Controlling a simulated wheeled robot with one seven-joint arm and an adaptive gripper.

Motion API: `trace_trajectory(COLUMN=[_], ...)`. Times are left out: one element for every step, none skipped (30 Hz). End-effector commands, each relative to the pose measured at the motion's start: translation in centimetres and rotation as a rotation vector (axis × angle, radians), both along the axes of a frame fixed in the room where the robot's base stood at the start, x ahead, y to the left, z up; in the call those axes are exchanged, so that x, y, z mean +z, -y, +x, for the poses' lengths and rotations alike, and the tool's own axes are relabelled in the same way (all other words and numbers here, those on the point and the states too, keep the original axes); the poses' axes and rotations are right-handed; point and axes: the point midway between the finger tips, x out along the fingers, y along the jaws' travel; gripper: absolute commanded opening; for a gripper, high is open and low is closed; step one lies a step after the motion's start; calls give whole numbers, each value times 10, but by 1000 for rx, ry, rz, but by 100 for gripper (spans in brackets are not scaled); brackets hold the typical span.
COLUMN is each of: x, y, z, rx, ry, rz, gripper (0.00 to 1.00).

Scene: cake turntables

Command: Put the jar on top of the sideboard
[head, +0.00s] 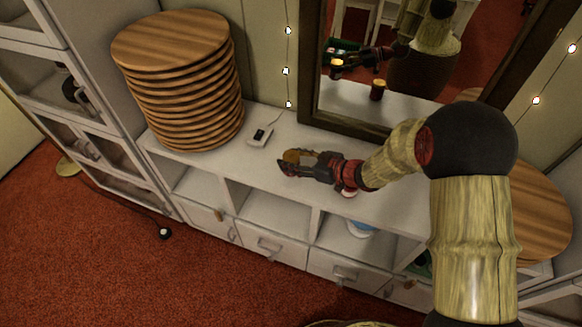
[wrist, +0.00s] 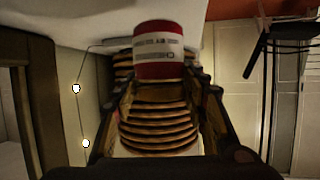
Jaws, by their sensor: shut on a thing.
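The jar, red with a white label (wrist: 158,52), is between my fingertips in the wrist view. In the head view its yellowish lid (head: 291,156) shows at my gripper (head: 293,165), and the fingers hide most of the jar. My gripper is shut on it, over the white top of the sideboard (head: 190,165), right of the board stack. I cannot tell whether the jar touches the surface.
A tall stack of round wooden boards (head: 180,85) stands on the left of the top. A small white device (head: 260,134) lies beside it. A framed mirror (head: 310,60) is behind. Its reflection also shows a dark red jar. Another round board (head: 538,215) is at right.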

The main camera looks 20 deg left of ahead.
Motion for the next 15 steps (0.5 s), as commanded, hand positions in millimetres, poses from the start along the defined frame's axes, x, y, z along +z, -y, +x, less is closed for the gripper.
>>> trace_trajectory(x=[-4, -6, -11, -17, -22, -29, -34, -37, -40, -41, -41, -40, -39, -38, -38], y=[-3, -4, -7, -7, -6, -6, -6, -6, -6, -6, -6, -6, -6, -6, -6], z=[1, 2, 3, 3, 3, 3, 3, 3, 3, 3, 3, 3, 3, 3, 3], rx=[1, 1, 2, 1, 0, -1, -1, 0, 0, 0, -1, -1, -1, -1, -1], ry=[1, 1, -1, -1, -2, -2, -2, -1, -1, 0, 0, 0, 1, 1, 1], rz=[1, 0, 0, 0, 0, 0, 0, -1, -1, 0, 0, 0, 0, 0, 0], gripper=[7, 7, 7, 7, 7, 7, 7, 7, 7, 7, 7, 7, 7, 7, 7])
